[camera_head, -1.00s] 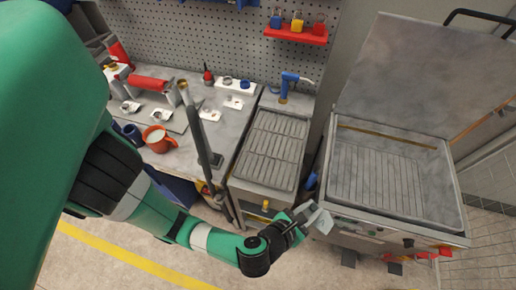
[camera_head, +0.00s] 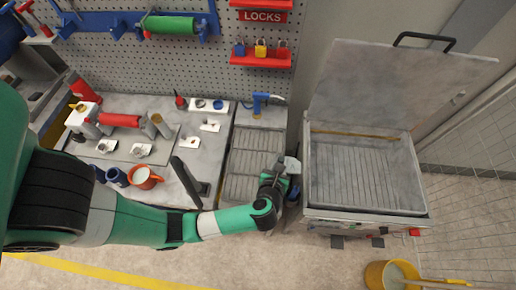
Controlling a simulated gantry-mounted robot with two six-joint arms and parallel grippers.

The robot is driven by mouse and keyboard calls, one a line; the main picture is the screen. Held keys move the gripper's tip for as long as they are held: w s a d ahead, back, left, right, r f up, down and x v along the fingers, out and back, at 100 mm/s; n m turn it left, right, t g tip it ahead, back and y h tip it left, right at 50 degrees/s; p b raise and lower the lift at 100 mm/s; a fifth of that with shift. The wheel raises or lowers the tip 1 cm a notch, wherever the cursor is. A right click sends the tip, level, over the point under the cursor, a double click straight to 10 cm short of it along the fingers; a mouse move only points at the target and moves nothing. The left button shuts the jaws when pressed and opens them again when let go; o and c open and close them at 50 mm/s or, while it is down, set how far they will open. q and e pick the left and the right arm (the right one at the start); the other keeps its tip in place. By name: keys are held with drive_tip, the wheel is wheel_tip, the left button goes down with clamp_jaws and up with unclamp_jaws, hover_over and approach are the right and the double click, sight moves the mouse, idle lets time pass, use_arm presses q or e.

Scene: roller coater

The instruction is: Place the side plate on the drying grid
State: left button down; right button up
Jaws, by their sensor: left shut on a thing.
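My left gripper (camera_head: 282,179) is shut on a small light grey piece, which looks like the side plate (camera_head: 292,164). It holds the piece at the right edge of the grey slatted grid (camera_head: 250,162), by the gap before the open basin. I cannot tell the height of the piece or whether it touches anything. The slatted grid, which looks like the drying grid, lies bare between the workbench and the basin; my gripper hides part of its right front side. My right gripper is not in view.
A large open basin (camera_head: 425,180) with a slatted floor and raised lid (camera_head: 400,85) stands to the right. A blue nozzle (camera_head: 260,101) is behind the grid. A yellow bucket (camera_head: 390,275) stands front right.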

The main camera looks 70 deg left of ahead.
use_arm(q)
drive_tip(key=shift+s+a+f, duration=0.1)
drive_tip(key=shift+s+f, duration=0.1)
drive_tip(key=shift+s, duration=0.05)
drive_tip(key=s+a+f, duration=0.2)
drive_tip(key=a+f, duration=0.1)
drive_tip(key=s+a+f+b, duration=0.1)
drive_tip(key=s+a+f, duration=0.2)
drive_tip(key=a, duration=0.1)
drive_tip(key=s+a+f, duration=0.2)
drive_tip(key=a+f, duration=0.1)
drive_tip(key=shift+s+a, duration=0.15)
drive_tip(key=shift+a, duration=0.25)
wheel_tip(320, 180, down, 4)
drive_tip(key=b, duration=0.2)
drive_tip(key=shift+s+a+b, duration=0.1)
drive_tip(key=shift+a+b, duration=0.05)
drive_tip(key=shift+b, duration=0.2)
drive_tip(key=shift+r, duration=0.15)
drive_tip(key=c, duration=0.7)
unclamp_jaws()
